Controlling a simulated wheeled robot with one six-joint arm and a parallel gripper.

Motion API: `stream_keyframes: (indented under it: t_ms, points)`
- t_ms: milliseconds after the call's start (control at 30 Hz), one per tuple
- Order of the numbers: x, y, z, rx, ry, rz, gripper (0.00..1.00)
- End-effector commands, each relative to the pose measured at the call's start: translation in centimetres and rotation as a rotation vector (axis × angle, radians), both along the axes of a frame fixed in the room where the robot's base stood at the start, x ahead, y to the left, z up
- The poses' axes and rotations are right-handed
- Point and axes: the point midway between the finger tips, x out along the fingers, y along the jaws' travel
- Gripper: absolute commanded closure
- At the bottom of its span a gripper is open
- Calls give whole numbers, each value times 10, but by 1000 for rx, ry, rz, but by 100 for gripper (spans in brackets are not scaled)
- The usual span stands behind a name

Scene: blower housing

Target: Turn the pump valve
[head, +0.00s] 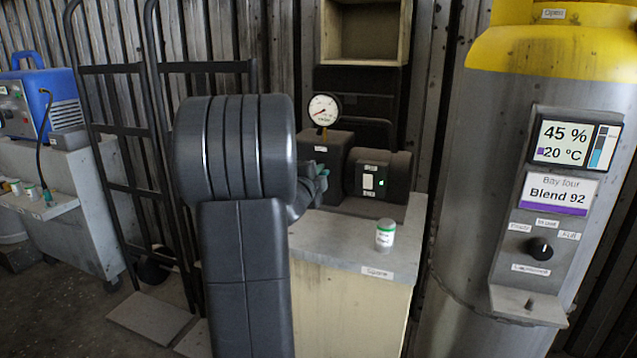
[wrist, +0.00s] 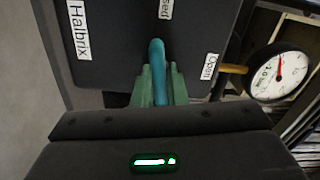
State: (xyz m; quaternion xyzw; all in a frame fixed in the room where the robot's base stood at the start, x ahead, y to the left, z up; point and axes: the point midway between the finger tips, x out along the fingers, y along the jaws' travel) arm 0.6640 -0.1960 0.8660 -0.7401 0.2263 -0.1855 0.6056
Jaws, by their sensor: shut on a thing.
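The pump (head: 340,148) is a dark block on a grey-topped cabinet, with a round white gauge (head: 323,109) above it. In the wrist view the valve's blue lever (wrist: 157,52) stands in front of the pump's dark face (wrist: 110,50). My gripper (wrist: 155,85) has green fingers shut around this lever. The lever's visible end lies beside a partly hidden label ending in "sed" (wrist: 166,8); an "Open" label (wrist: 209,67) is to its right. In the head view my arm hides most of the gripper and the lever.
A small white-and-green canister (head: 385,234) stands on the cabinet top (head: 345,250). A tall grey tank with a yellow top (head: 545,50) and a display (head: 577,143) stands at right. Hand trucks (head: 115,140) and a blue machine (head: 45,98) are at left.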

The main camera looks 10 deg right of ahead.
Motion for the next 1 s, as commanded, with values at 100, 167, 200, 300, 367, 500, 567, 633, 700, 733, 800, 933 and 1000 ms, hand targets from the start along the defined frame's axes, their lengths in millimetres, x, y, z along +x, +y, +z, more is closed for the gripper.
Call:
stream_keyframes:
  t_ms: [100,167,200,300,367,500,567,633,700,733,800,933,1000]
  points:
    - [0,0,-4,63,-41,0,100]
    - [-1,0,-4,88,-59,0,100]
    - [-1,0,-4,104,-69,0,100]
    - [-1,0,-3,136,-91,-1,100]
    - [-1,0,-3,151,-100,0,100]
    - [0,0,-3,172,-114,0,100]
    - [0,0,-3,177,-116,0,100]
    - [0,0,-3,180,-118,0,100]
    - [0,0,-3,181,-119,0,100]
    - [0,0,-3,181,-119,0,100]
    - [0,0,-3,181,-119,0,100]
    - [0,0,-3,181,-118,0,100]
    - [-1,0,-3,181,-118,0,80]
